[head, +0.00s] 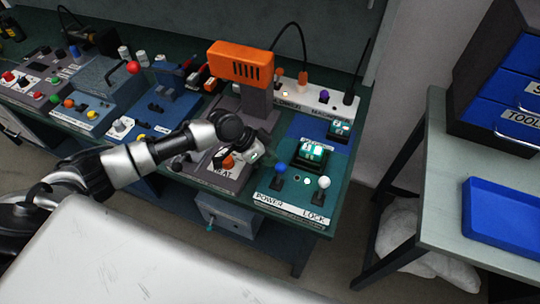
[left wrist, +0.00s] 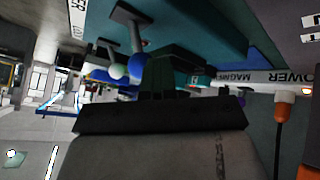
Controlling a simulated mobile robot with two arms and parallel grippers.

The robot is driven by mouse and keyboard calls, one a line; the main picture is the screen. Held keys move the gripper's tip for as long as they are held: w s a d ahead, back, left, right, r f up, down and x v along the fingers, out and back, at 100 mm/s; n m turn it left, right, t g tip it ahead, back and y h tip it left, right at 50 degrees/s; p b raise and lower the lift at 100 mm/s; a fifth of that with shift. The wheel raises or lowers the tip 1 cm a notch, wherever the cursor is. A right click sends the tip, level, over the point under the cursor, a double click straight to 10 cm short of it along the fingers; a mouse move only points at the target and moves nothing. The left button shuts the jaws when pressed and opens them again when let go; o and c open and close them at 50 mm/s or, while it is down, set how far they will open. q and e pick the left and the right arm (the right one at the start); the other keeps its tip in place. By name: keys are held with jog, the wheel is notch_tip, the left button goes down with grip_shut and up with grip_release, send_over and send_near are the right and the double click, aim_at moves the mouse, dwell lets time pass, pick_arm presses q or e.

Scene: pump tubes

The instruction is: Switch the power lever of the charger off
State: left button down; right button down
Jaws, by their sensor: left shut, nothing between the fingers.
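The charger (head: 297,194) is the green panel at the right front of the bench, with POWER and LOCK labels on its front edge. The power lever (head: 281,169) has a blue ball knob and stands behind the POWER label. The lock lever (head: 323,183) has a white ball knob and stands to its right. My left gripper (head: 256,153) is shut and empty, just left of and behind the blue knob, apart from it in the head view. In the left wrist view, the blue knob (left wrist: 136,66) and white knob (left wrist: 118,71) show beyond my dark fingers (left wrist: 168,78). My right gripper is not seen.
A dark block with a lit display (head: 311,154) sits on the charger behind the levers. An orange-headed device (head: 240,64) stands behind my left gripper. A HEAT panel (head: 222,172) lies below my wrist. A side table with a blue tray (head: 507,211) is at right.

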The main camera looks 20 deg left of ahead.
aim_at(279, 168)
pick_arm(q)
jog(key=s+m+t, duration=0.1)
jog(key=s+t, duration=0.1)
jog(key=shift+s+r+t, duration=0.15)
jog(key=shift+r+t, duration=0.05)
jog(key=shift+t, duration=0.2)
jog(key=shift+s+m+t+h+b, duration=0.5)
jog(key=shift+s+m+t+b, duration=0.1)
jog(key=shift+s+t, duration=0.45)
jog(key=shift+s+f+m+t+h, duration=0.1)
jog(key=shift+s+m+t+h, duration=0.3)
jog(key=shift+s+t, duration=0.5)
jog(key=shift+w, duration=0.15)
jog(key=shift+w+r+p, duration=0.15)
jog(key=shift+r+p, duration=0.6)
jog(key=shift+r, duration=0.1)
jog(key=shift+a+r, duration=0.1)
